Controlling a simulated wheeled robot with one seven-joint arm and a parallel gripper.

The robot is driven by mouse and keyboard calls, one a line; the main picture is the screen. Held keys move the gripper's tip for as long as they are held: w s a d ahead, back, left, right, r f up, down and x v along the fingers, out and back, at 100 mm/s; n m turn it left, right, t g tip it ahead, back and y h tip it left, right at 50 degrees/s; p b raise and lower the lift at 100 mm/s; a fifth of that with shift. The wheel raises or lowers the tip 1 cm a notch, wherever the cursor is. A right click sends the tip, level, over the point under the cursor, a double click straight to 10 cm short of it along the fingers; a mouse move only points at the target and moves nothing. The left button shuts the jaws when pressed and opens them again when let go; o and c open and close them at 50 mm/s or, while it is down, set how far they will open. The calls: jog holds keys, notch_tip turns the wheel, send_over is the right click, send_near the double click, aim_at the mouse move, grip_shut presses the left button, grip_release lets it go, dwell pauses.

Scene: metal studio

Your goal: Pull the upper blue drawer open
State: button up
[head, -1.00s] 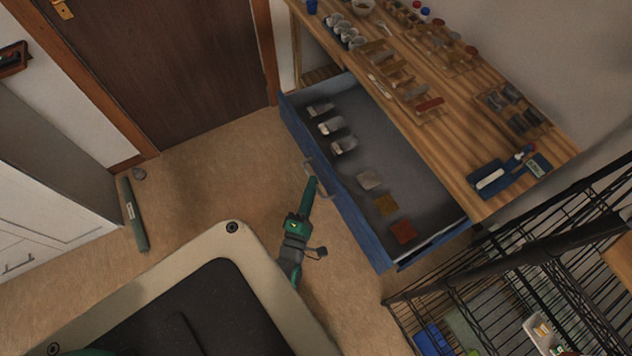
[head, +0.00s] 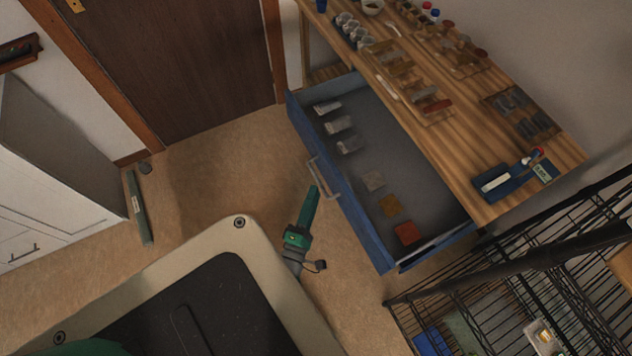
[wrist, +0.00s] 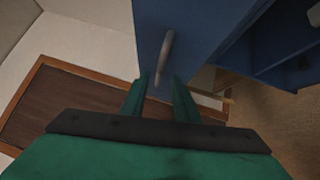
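The upper blue drawer (head: 345,195) under the wooden workbench stands pulled out, with its grey inside in view. A pale bar handle (head: 324,178) is on its front. In the wrist view the handle (wrist: 165,50) stands out from the blue front (wrist: 200,25). My green gripper (head: 314,188) is at the handle, on the floor side of the drawer front. In the wrist view my gripper (wrist: 161,78) has its two fingers apart, with the handle's near end in line with the gap. I cannot tell whether the fingers touch it.
The workbench top (head: 460,170) holds jars, samples and a blue tray. A black wire rack (head: 500,275) stands at the lower right. Bare floor (head: 220,170) lies between the drawer, the brown door (head: 190,60) and the white cabinet (head: 55,190).

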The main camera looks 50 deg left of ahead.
jog(key=r+v, duration=0.1)
jog(key=v, duration=0.5)
jog(key=shift+s+d+f, duration=0.3)
jog(key=shift+s+f, duration=0.05)
jog(key=shift+f, duration=0.2)
jog(key=s+d+r+m+h, duration=0.1)
jog(key=d+r+m+h, duration=0.3)
jog(key=d+m, duration=0.5)
jog(key=s+d+r+m+h, duration=0.1)
jog(key=d+r+m+h, duration=0.2)
jog(key=d+m, duration=0.6)
jog(key=s+d+r+m+h, duration=0.2)
jog(key=d+r+m+h, duration=0.2)
jog(key=d+m, duration=0.4)
jog(key=shift+d+r+m+h, duration=0.35)
jog(key=shift+d+r, duration=0.2)
jog(key=shift+d, duration=0.55)
